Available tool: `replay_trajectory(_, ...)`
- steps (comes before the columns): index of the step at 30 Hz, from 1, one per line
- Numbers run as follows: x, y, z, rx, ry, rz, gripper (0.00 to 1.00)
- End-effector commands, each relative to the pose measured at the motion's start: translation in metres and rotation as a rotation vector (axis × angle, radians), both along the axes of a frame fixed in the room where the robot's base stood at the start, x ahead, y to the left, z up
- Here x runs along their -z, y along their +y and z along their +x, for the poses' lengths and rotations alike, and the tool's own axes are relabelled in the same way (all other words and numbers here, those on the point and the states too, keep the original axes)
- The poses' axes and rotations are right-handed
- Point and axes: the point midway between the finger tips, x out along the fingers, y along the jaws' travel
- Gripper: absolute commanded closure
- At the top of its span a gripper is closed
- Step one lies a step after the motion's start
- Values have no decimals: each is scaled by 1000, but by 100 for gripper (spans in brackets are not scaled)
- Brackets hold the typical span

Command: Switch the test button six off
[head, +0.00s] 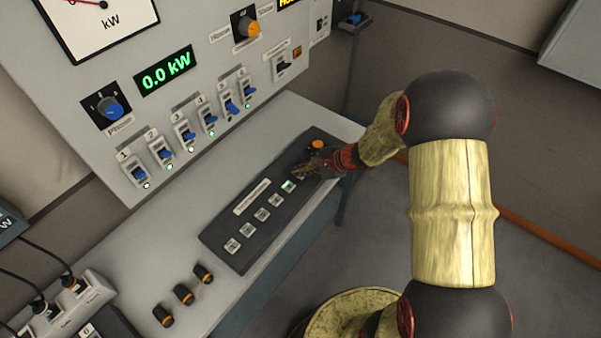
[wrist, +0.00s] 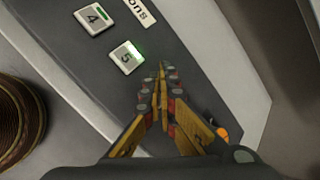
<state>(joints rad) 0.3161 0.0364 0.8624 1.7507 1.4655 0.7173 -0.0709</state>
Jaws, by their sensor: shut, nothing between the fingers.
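The dark test-button panel (head: 228,248) lies on the grey desk, with a slanting row of square pale buttons. Button five (head: 288,185) glows green; in the wrist view, button five (wrist: 126,57) has a green glow along its edge. Button four (wrist: 92,18) also shows a green strip there. Button six is hidden behind my gripper in both views, so its state does not show. My gripper (head: 302,172) is shut and empty at the panel's right end, just past button five. Its closed fingertips (wrist: 164,70) are over or on the panel; contact cannot be told.
An orange knob (head: 317,144) sits at the panel's far right end, close to my gripper. Behind stands an upright console (head: 150,110) with numbered blue switches and a 0.0 kW display (head: 167,70). Several orange-banded black knobs (head: 183,294) are at the lower left.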

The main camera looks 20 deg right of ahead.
Motion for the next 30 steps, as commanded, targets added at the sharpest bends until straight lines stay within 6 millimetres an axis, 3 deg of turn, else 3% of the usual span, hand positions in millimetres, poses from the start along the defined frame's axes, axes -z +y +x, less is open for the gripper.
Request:
replay_trajectory(21,-59,0,0,0,-1,0,100)
replay_trajectory(30,-60,0,0,0,0,0,100)
